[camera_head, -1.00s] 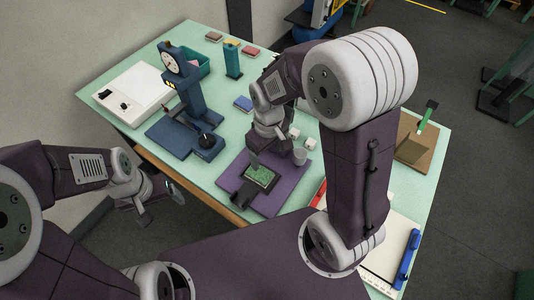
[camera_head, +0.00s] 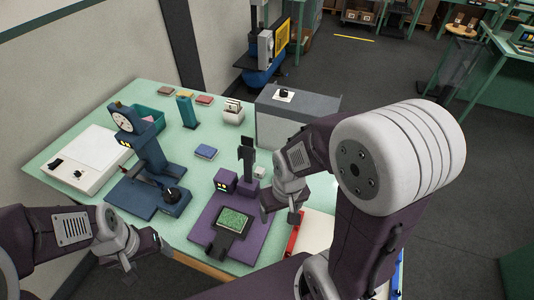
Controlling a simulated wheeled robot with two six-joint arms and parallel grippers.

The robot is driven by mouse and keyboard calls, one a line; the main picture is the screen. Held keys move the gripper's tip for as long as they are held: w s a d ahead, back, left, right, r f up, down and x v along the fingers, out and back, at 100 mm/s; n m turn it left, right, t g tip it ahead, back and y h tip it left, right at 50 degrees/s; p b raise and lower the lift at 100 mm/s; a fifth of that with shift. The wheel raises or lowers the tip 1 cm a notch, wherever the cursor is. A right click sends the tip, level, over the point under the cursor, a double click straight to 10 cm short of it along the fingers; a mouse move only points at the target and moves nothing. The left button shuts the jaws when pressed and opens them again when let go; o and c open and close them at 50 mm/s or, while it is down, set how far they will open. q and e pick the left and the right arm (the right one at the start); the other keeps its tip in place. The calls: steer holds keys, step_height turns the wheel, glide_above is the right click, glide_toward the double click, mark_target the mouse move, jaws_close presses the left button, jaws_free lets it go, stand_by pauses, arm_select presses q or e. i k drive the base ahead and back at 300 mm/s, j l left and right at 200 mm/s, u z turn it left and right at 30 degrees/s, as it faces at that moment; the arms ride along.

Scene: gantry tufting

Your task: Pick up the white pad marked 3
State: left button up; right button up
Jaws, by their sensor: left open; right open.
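I cannot make out a pad marked 3. A small white block (camera_head: 260,172) stands behind the purple tufting fixture, beside its upright post; no mark on it is legible. The purple fixture (camera_head: 205,232) carries a green patterned piece (camera_head: 233,220) in a dark frame. My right gripper (camera_head: 282,214) is open and empty at the right edge of the purple base, in front of the white block. My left gripper (camera_head: 118,267) is open and empty off the table's front left edge. My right arm hides part of the table's right side.
A blue dial press (camera_head: 150,170) and a white flat box (camera_head: 85,158) stand at left. A blue pad (camera_head: 205,151), a white holder (camera_head: 233,113) and a grey cabinet (camera_head: 285,120) are behind. A red bar (camera_head: 294,235) lies at right. Bare green tabletop (camera_head: 195,185) shows between the machines.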

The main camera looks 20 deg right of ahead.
mark_target(259, 172)
steer(key=z, duration=0.7)
steer(key=i+j+z, duration=0.2)
steer(key=j, duration=0.55)
steer(key=i+j+z, duration=0.25)
steer(key=j, duration=0.55)
steer(key=i+j+z, duration=0.2)
steer(key=j, duration=0.6)
steer(key=j+z, duration=0.25)
steer(key=j, duration=0.55)
steer(key=k, duration=0.05)
